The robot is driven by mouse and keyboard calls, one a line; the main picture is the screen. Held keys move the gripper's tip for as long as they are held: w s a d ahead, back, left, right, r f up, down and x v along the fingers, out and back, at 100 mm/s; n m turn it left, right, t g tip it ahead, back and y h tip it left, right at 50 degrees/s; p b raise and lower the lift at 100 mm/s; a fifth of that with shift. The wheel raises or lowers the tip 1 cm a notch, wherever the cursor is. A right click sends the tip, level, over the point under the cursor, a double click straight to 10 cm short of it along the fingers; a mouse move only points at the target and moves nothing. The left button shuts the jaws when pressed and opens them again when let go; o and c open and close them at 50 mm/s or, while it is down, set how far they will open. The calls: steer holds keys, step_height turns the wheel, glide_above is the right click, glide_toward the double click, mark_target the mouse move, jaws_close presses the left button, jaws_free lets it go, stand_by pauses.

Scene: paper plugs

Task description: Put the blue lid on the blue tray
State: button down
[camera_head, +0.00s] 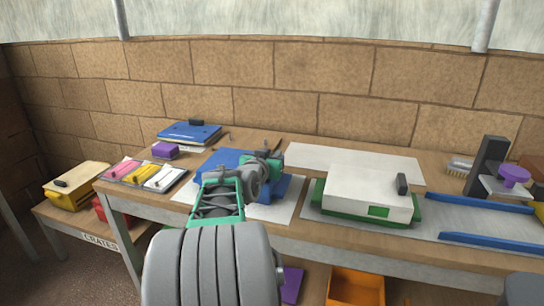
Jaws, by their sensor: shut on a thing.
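My gripper (271,159) is shut over the middle of the table, at a blue slab that I take for the blue lid (218,158). My arm covers much of the lid, and the gripped part is hidden. The blue tray (281,187) lies on a pale sheet at and below the gripper, partly hidden by my arm. The lid is over or against the tray's back left side. I cannot tell whether they touch.
A white-topped box with a green base (365,197) stands close on the right. A flat blue piece with a dark handle (190,134) and a purple block (165,151) are at the back left. A tray of coloured items (143,175) is at the left edge. A white board (350,160) lies behind.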

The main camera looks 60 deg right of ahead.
steer(key=shift+f+b, duration=0.35)
steer(key=shift+f, duration=0.05)
steer(key=c, duration=1.2)
jaws_free()
